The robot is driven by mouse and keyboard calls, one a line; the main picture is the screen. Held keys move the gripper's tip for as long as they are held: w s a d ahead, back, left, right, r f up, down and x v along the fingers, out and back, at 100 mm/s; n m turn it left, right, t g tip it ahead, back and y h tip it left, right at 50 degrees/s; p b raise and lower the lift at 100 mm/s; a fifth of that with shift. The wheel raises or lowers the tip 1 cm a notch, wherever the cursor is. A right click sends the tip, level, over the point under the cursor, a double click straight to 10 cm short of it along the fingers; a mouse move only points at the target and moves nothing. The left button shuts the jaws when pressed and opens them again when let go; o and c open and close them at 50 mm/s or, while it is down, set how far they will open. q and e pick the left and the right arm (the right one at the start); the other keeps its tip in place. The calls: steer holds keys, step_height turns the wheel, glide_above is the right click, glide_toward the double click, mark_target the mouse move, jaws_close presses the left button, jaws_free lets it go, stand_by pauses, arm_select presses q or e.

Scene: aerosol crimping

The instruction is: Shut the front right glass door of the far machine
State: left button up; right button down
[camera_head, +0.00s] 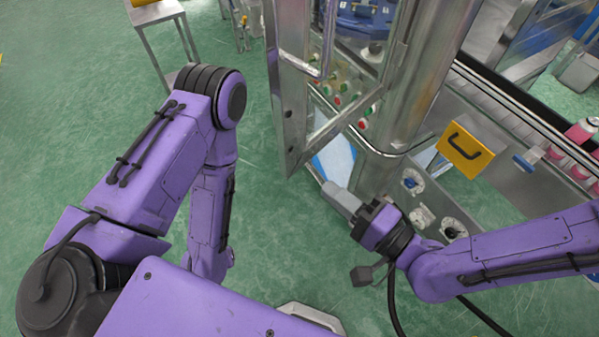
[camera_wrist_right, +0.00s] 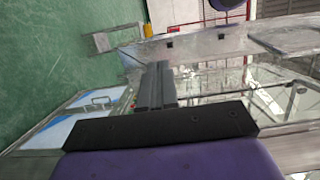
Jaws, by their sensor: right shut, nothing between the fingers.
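The glass door (camera_head: 289,115) of the machine stands open in the head view, its metal frame swung out to the left of the thick steel column (camera_head: 408,85). A bar handle (camera_head: 300,66) sits on its frame. My right gripper (camera_head: 338,196) is shut and empty, low in front of the column's foot and below the door's lower edge. It looks apart from the door. In the right wrist view its fingers (camera_wrist_right: 155,85) lie together, pointing along a metal frame. My left arm bends downward at left; its gripper is out of view.
Red and green buttons (camera_head: 365,112) show behind the door glass. A yellow plate with a black handle (camera_head: 463,150) and a conveyor with pink cans (camera_head: 580,130) are at the right. A small steel table (camera_head: 155,14) stands at the back left. Green floor is clear left of the door.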

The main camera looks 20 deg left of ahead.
mark_target(288, 157)
steer(key=p+x, duration=0.5)
steer(key=x, duration=0.3)
steer(key=shift+w+a, duration=0.2)
steer(key=shift+a, duration=0.35)
arm_select(q)
step_height(288, 157, up, 4)
steer(key=shift+f, duration=0.15)
arm_select(e)
steer(key=shift+f, duration=0.1)
steer(key=shift+w, duration=0.1)
